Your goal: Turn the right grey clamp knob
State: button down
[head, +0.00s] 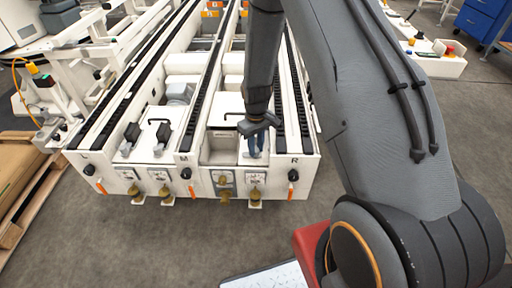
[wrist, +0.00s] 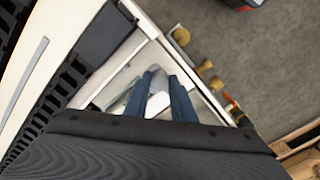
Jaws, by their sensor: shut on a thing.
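My gripper (head: 256,148) reaches down into the right lane of the white conveyor frame (head: 235,165), near its front end, beside the R label. Its two blue fingers are shut on the right grey clamp knob (wrist: 157,77), which shows as a pale grey shape between the fingers in the wrist view. In the head view the fingers and wrist hide most of that knob. My gripper also shows in the wrist view (wrist: 160,85), with the dark gripper body filling the lower part. The knob's exact turn angle cannot be told.
The left lane holds two similar grey clamps (head: 163,131) on a white plate. Black knobs (head: 186,173), orange levers (head: 101,187) and brass fittings (head: 164,191) line the front face. Black roller rails (head: 212,85) flank the lanes.

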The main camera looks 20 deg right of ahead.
aim_at(256, 150)
jog(key=c, duration=1.5)
grip_release()
notch_tip(256, 150, up, 6)
jog(key=shift+r, duration=0.9)
jog(key=shift+r, duration=0.25)
jog(key=s+r+m+p, duration=0.1)
jog(key=s+r, duration=0.6)
jog(key=s, duration=0.1)
jog(key=s+r+m+p, duration=0.2)
jog(key=s+r, duration=0.6)
jog(key=s+r+m+p, duration=0.1)
jog(key=s+r+p, duration=0.1)
jog(key=s+r, duration=0.6)
jog(key=shift+s, duration=0.15)
